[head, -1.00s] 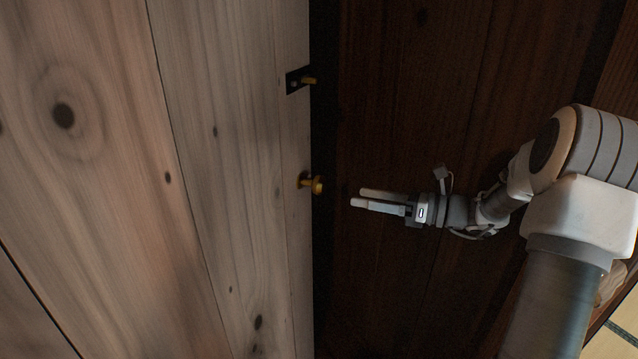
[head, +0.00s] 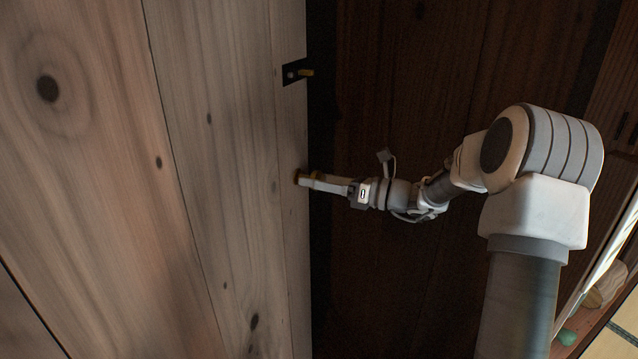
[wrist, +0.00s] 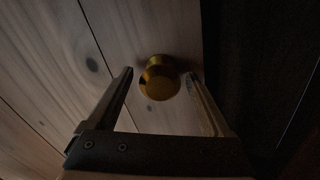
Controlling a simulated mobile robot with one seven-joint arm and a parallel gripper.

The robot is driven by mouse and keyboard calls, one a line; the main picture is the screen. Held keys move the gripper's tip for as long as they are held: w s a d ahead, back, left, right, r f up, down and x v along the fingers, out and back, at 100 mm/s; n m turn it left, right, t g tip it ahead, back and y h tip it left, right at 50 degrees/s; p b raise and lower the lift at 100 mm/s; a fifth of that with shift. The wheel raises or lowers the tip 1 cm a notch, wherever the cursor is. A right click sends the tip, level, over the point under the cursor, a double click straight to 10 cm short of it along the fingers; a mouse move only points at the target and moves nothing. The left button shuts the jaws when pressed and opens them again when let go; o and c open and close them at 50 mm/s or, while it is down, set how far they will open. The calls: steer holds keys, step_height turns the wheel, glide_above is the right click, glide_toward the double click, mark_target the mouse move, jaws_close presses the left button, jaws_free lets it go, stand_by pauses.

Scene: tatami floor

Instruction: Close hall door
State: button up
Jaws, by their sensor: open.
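The hall door (head: 215,240) is a pale wooden panel filling the left of the head view, with its free edge near the middle. A round brass knob (wrist: 160,78) stands on the door close to that edge. My gripper (head: 308,179) is at the knob in the head view and hides most of it. In the wrist view my gripper (wrist: 160,76) is open, with one finger on each side of the knob and a gap to each. A black plate with a small brass piece (head: 297,72) sits higher on the door edge.
Dark wooden panelling (head: 400,280) lies right of the door edge, behind my arm. At the lower right are a shelf with a small green object (head: 566,337) and a patch of tatami floor (head: 610,345).

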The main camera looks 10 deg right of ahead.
jaws_close()
stand_by(0.5)
